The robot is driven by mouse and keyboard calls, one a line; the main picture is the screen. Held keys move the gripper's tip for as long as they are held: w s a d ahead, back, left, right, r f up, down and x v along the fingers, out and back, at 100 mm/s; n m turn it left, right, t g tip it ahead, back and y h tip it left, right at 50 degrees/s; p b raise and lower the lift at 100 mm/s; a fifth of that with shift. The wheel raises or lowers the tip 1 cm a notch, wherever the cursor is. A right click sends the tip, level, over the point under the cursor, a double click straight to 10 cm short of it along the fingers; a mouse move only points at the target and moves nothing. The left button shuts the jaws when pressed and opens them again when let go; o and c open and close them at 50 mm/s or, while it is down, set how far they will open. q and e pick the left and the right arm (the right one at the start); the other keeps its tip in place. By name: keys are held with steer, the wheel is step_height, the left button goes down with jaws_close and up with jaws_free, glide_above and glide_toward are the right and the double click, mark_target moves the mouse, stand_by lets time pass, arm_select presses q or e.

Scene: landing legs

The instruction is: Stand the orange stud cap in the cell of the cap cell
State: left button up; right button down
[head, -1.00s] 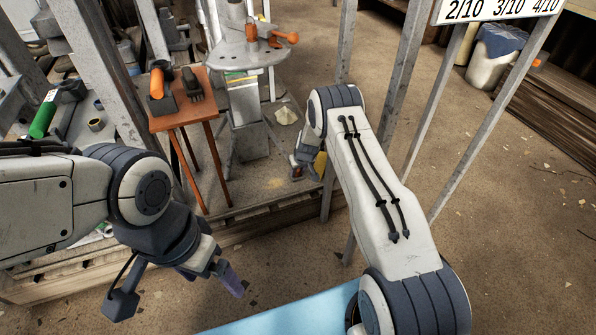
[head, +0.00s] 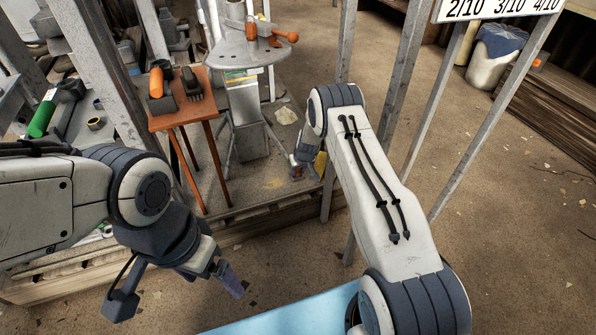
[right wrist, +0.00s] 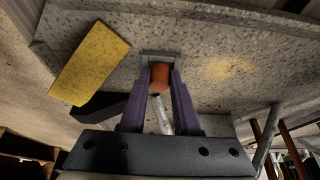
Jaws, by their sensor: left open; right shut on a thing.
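The orange stud cap (right wrist: 160,77) is between the purple fingertips of my right gripper (right wrist: 159,84) in the right wrist view. The gripper is shut on it, and a pale metal stem shows below the cap between the fingers. A small grey square-edged piece, which looks like the cap cell (right wrist: 161,57), is just beyond the cap. I cannot tell whether the cap is inside it or only in front of it. In the head view my right gripper (head: 299,170) is low beside the platform and small. My left gripper (head: 229,279) is open and empty at the lower left.
A yellow plate (right wrist: 90,68) lies close to the right gripper. An orange-brown stool (head: 181,118) with tools and a round grey table (head: 243,50) stand behind. Metal posts (head: 392,85) rise close to my right arm. A light blue surface (head: 290,314) is at the front.

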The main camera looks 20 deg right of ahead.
stand_by(0.3)
arm_select(q)
steer(key=shift+r, duration=0.25)
steer(key=shift+f+b, duration=0.65)
steer(key=shift+f, duration=0.3)
stand_by(3.9)
steer(key=shift+r, duration=0.2)
steer(key=shift+f+b, duration=0.45)
steer(key=shift+f, duration=0.2)
stand_by(1.7)
